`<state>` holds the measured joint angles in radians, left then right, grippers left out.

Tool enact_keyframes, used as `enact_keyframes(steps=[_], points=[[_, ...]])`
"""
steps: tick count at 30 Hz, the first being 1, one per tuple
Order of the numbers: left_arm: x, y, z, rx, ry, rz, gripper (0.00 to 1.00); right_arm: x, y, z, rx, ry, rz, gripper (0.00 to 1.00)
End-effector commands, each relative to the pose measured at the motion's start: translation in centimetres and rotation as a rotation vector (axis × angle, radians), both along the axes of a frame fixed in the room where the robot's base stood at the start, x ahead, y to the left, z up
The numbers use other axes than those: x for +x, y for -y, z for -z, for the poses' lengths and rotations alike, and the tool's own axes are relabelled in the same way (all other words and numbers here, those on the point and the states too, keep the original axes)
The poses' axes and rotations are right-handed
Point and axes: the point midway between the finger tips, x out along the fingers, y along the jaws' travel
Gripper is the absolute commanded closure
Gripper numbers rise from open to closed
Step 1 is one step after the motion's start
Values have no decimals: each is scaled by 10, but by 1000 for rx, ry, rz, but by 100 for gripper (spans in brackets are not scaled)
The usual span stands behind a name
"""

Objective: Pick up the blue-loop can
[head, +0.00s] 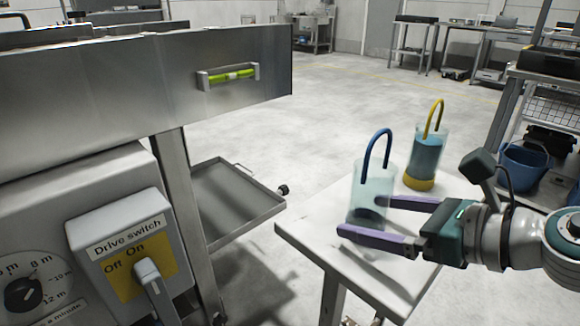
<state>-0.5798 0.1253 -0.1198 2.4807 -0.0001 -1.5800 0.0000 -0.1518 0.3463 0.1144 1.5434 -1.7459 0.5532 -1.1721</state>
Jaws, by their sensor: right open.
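The blue-loop can (373,184) is a clear, pale container with a blue loop handle on top and a dark bottom. It stands upright on a white table (307,236). My right gripper (358,217) comes in from the right, low at the can. Its two purple fingers are apart, one passing in front of the can's base and the other reaching its right side. I cannot tell whether they touch it. My left gripper is not in view.
A yellow-loop can (423,158) with blue liquid stands just behind on the same table. A steel machine with a drive switch box (124,247) fills the left. A grey tray (232,203) juts out below it. A blue bucket (524,166) is at the right.

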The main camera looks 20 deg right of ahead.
Motion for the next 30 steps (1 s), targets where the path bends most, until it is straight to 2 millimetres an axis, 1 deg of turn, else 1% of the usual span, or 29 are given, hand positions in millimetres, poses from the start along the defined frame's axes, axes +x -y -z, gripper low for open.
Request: enact_keyframes(steps=[2,5,25,26,30], points=[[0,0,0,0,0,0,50,0,0,0,0,0,0,0],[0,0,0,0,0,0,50,0,0,0,0,0,0,10],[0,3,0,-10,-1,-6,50,-1,0,0,0,0,0,86],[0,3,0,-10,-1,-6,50,0,0,-1,0,1,0,88],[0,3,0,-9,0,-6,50,0,0,-1,0,1,0,88]])
